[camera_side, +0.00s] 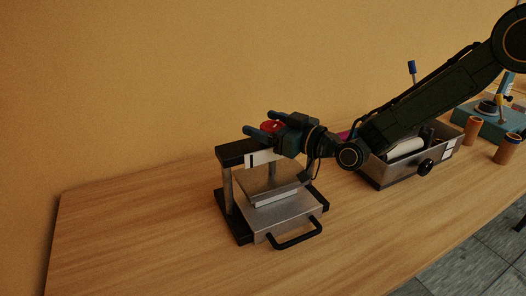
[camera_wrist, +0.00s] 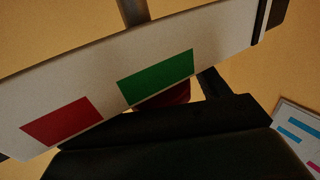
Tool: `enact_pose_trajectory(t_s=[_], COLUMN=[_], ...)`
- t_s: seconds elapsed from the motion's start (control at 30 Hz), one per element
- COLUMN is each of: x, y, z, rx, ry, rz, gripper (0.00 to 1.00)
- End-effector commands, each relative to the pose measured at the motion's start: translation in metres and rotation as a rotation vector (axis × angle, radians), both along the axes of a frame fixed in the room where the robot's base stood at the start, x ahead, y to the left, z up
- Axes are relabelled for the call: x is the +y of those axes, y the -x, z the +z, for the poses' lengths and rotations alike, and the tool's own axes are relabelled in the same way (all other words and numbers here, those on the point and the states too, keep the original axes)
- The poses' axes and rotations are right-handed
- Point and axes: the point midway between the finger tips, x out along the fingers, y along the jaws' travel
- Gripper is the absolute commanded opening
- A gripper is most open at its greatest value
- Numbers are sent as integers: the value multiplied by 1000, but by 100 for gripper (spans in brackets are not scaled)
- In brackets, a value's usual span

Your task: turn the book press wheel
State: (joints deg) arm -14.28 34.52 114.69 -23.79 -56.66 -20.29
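The book press stands on the wooden table in the side view, with a black top beam (camera_side: 232,153), metal posts and a grey plate (camera_side: 272,187) between. A red part (camera_side: 271,126), seemingly its wheel, shows above the beam, partly hidden by my gripper. My gripper (camera_side: 258,122) is over the top of the press, its two blue-tipped fingers apart, with the red part between them in the picture. I cannot tell whether they touch it. In the wrist view a dark red piece (camera_wrist: 178,94) shows behind a dark shape that fills the bottom.
A black handle (camera_side: 297,238) sticks out at the press front. A grey metal box (camera_side: 397,176) with a white roller stands to the right, near brown cylinders (camera_side: 472,131). In the wrist view a pale panel (camera_wrist: 80,73) bears red and green rectangles. The left table is clear.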

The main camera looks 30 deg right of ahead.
Motion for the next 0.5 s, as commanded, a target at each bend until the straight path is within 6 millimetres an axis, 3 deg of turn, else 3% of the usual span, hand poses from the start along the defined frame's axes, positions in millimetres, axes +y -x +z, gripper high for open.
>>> enact_pose_trajectory(t_s=[0.5], x=[-4], y=[8], z=[2], rx=[-2], ry=[-2], rz=[1], gripper=[74])
